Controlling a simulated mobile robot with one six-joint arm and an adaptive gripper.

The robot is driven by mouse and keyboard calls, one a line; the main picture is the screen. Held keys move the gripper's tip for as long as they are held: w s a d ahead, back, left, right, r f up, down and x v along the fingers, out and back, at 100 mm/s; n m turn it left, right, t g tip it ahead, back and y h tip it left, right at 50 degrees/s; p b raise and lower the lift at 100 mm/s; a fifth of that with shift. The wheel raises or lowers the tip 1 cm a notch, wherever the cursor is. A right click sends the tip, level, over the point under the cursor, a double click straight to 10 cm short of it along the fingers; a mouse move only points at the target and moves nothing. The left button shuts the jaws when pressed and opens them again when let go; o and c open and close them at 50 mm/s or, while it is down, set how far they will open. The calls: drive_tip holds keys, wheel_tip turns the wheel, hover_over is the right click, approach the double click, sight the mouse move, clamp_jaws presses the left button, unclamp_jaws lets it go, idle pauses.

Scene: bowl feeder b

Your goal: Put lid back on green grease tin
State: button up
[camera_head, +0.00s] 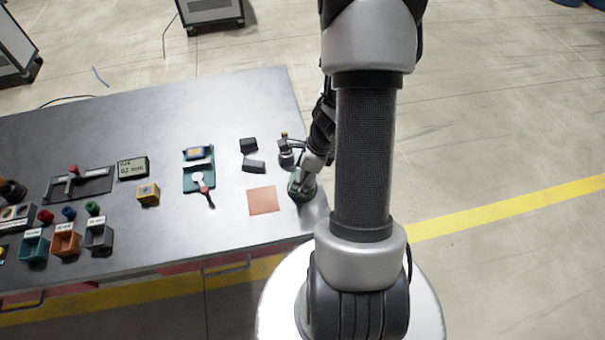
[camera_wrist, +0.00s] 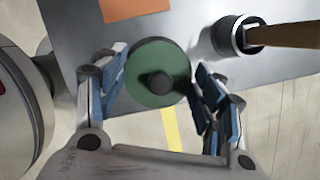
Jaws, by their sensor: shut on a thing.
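The green lid (camera_wrist: 145,89), a round disc with a dark knob in its middle, lies between the blue-padded fingers of my gripper (camera_wrist: 158,86) in the wrist view. My gripper is shut on it. In the head view my gripper (camera_head: 308,174) points down at the green grease tin (camera_head: 302,193), near the right edge of the bench. The tin's opening is hidden by the lid and fingers, so I cannot tell whether the lid touches the rim or sits level.
A dark round pot with a wooden handle (camera_wrist: 285,35) stands close to the right finger in the wrist view. An orange square (camera_head: 263,200) lies left of the tin, with dark blocks (camera_head: 254,166) behind it. The bench edge is just right of the tin.

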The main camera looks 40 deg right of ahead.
drive_tip(key=o, duration=1.1)
drive_tip(key=shift+o, duration=0.6)
drive_tip(key=shift+o, duration=1.2)
drive_tip(key=shift+r+p, duration=3.4)
drive_tip(key=shift+r, duration=0.15)
drive_tip(key=shift+c, duration=0.2)
